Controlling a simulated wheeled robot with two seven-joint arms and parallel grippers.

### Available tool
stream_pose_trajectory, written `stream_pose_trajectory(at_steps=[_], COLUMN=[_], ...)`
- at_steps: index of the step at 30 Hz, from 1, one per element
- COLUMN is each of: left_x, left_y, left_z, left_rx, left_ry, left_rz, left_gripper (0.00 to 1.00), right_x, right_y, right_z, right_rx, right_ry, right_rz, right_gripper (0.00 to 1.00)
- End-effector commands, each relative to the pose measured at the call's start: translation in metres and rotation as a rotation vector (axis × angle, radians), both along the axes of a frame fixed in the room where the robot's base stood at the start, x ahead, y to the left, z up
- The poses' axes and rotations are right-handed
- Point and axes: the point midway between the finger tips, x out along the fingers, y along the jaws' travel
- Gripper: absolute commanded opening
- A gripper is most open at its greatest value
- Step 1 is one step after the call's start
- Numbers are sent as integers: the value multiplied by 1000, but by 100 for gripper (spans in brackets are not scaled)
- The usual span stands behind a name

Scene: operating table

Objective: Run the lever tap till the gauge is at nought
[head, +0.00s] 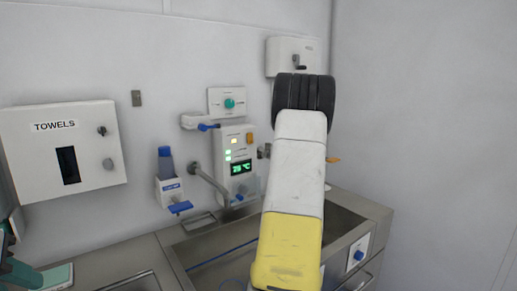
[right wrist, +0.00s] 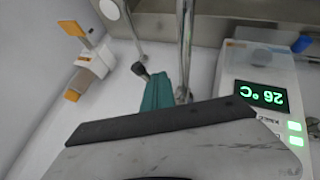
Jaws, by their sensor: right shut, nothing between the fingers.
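A white wall panel with a green digital display (head: 241,168) is in the middle of the head view. The display shows a °C figure, seemingly 26, upside down in the right wrist view (right wrist: 261,96). A grey metal spout (head: 209,183) reaches out left of it over the sink. In the right wrist view, my right gripper's teal fingers (right wrist: 160,92) are shut and empty. They are beside a dark-ended lever (right wrist: 140,69) and a metal pipe (right wrist: 185,50); contact is unclear. My right arm hides the gripper in the head view. My left gripper (head: 18,272) is only partly visible.
A steel sink (head: 345,222) lies below the panel. A bottle in a holder (head: 169,190) and a TOWELS box (head: 65,150) are on the left wall. A white fitting with orange ends (right wrist: 92,62) stands left in the wrist view. A dispenser (head: 293,56) hangs above my arm.

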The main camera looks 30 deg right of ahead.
Motion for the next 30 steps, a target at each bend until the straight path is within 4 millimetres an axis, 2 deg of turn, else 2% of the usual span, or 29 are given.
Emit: stream_pose_trajectory(at_steps=[9,30], left_x=[0,0], left_y=[0,0], left_z=[0,0], left_rx=[0,0], left_ry=[0,0], left_rz=[0,0], left_gripper=[36,36], right_x=[3,5], right_y=[-11,-14], right_z=[-1,0], right_rx=[0,-5], right_ry=[1,-1], right_rz=[-2,-6], right_gripper=[0,0])
